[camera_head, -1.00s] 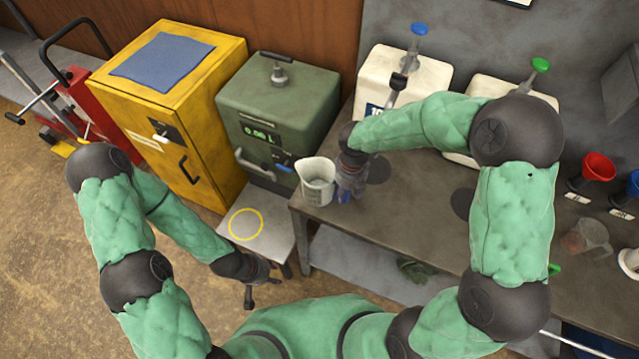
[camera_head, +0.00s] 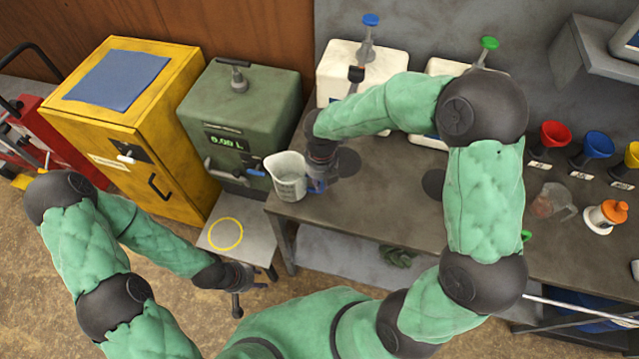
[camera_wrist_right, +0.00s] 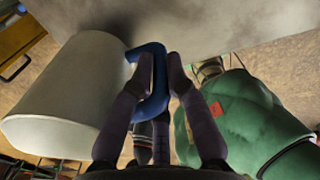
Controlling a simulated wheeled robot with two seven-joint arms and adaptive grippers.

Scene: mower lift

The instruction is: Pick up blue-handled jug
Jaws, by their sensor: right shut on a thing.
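The blue-handled jug (camera_head: 287,178) is pale and open-topped and looks upright at the table's left end. My right gripper (camera_head: 318,183) is at its right side, by the handle. In the right wrist view, the jug's pale wall (camera_wrist_right: 65,95) fills the left, and my right gripper's fingers (camera_wrist_right: 160,68) are shut on the blue handle (camera_wrist_right: 150,80). I cannot tell whether the jug's base touches the table. My left gripper (camera_head: 238,292) hangs low near the small stand; its fingers are too small to read.
The grey table (camera_head: 385,205) holds two white containers (camera_head: 335,75) at the back and funnels (camera_head: 555,135) at right. A clear jug (camera_head: 548,203) stands at right. A green unit (camera_head: 240,110) and yellow cabinet (camera_head: 125,110) are left. A low stand (camera_head: 255,245) bears a yellow ring.

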